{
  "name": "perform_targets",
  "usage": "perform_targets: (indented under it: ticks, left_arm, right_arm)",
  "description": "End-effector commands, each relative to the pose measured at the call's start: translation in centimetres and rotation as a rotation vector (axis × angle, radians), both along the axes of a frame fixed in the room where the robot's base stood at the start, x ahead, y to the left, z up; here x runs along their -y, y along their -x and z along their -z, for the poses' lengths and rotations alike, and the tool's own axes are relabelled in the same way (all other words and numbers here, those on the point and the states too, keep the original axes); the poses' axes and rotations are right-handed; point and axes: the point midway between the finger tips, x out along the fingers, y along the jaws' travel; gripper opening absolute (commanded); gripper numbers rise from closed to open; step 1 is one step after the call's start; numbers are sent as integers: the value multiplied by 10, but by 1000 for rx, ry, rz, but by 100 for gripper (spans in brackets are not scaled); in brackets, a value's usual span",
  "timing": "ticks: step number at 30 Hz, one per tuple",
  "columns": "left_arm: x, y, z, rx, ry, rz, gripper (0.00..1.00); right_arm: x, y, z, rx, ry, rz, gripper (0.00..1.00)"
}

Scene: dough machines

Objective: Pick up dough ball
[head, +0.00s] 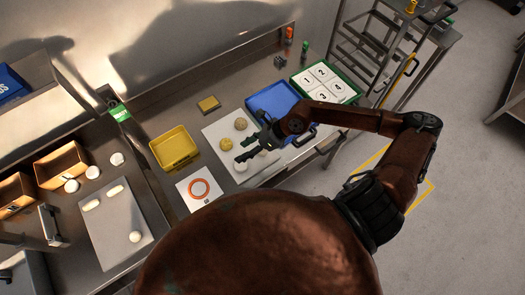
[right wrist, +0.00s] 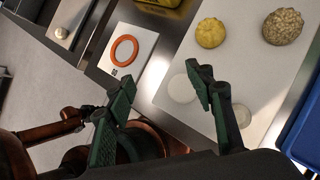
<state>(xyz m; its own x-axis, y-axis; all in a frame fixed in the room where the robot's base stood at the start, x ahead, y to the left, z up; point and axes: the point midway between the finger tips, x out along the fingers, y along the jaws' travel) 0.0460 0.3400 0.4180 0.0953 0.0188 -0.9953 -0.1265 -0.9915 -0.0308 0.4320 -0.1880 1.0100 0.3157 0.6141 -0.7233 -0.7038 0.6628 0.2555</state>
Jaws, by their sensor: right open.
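A white board (head: 210,133) on the metal counter carries a yellow dough ball (head: 227,143), a seeded brown ball (head: 240,123) and pale white rounds, one of them (head: 241,165) near the board's front. In the right wrist view the yellow ball (right wrist: 211,33) and seeded ball (right wrist: 283,26) lie beyond my fingers. One white round (right wrist: 181,89) shows between the fingers and another (right wrist: 242,115) is partly hidden by the right finger. My right gripper (head: 241,151) is open and empty above the board; its green-black fingers (right wrist: 165,100) are spread wide. My left gripper does not show in the head view.
A yellow tray (head: 174,149), a card with an orange ring (head: 183,190), a blue tray (head: 252,104) and a green-framed numbered board (head: 354,92) surround the white board. The left counter has another board (head: 112,225) with pale dough pieces. A rack (head: 350,45) stands at the right.

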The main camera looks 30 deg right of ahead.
Motion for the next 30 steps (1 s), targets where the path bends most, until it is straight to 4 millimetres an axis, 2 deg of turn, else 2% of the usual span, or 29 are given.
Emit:
perform_targets:
  ticks: [1, 3, 6, 8, 17, 25, 30]
  left_arm:
    - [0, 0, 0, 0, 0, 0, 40]
    - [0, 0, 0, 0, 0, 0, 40]
    - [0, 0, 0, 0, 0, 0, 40]
    - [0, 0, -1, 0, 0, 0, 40]
    - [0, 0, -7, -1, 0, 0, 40]
    - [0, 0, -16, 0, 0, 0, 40]
    - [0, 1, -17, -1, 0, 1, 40]
  right_arm:
    - [31, 0, 13, -1, 125, -32, 49]
    - [67, 2, 27, -12, 263, -63, 49]
    - [99, 3, 37, -24, 376, -84, 49]
    - [107, 2, 40, -28, 409, -89, 49]
    - [102, -4, 68, -33, 419, -91, 49]
    - [91, -15, 103, -32, 418, -91, 49]
    - [89, -17, 111, -31, 417, -90, 49]
